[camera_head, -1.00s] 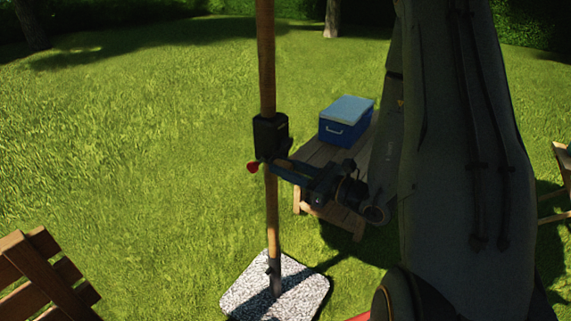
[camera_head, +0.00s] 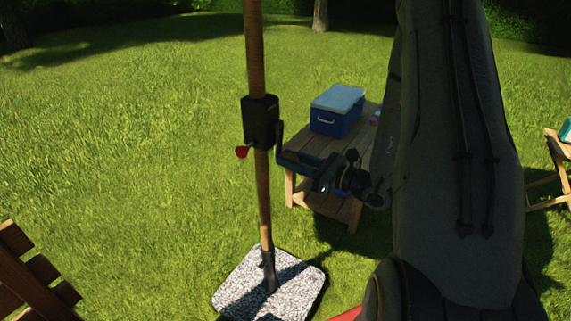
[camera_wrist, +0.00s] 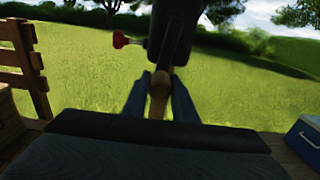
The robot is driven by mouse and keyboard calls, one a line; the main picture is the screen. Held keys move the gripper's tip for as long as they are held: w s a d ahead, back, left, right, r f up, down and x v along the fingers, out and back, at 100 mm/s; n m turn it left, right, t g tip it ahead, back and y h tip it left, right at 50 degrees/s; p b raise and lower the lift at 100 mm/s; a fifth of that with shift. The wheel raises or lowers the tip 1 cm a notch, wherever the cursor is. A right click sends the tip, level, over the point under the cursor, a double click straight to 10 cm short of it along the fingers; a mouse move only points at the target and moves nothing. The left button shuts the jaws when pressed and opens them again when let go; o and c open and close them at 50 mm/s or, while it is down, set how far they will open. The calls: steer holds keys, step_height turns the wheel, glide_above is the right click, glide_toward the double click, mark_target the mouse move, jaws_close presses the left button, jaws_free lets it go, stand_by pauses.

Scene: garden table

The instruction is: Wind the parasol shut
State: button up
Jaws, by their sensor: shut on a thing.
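The wooden parasol pole (camera_head: 256,60) stands left of centre in the head view, its foot in a speckled stone base (camera_head: 250,283). A black crank housing (camera_head: 261,121) with a red knob (camera_head: 242,151) sits on the pole. The dark crank arm (camera_head: 279,138) hangs down on the housing's right side. My gripper (camera_head: 284,158) is at its lower end, right of the pole. In the wrist view, my gripper's blue fingers (camera_wrist: 160,98) are shut on the wooden crank handle (camera_wrist: 158,88), below the housing (camera_wrist: 178,15). The canopy is out of view.
A blue cool box (camera_head: 335,115) stands on a low wooden table (camera_head: 300,187) behind my gripper. Slatted wooden furniture (camera_head: 30,275) is at lower left, and another wooden piece (camera_head: 553,190) is at the right edge. Open grass lies left of the pole.

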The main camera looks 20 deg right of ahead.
steer(key=w+d+r+p, duration=0.2)
steer(key=w+d+r, duration=0.3)
steer(key=d, duration=0.2)
steer(key=shift+w+r, duration=0.35)
steer(key=shift+r, duration=0.05)
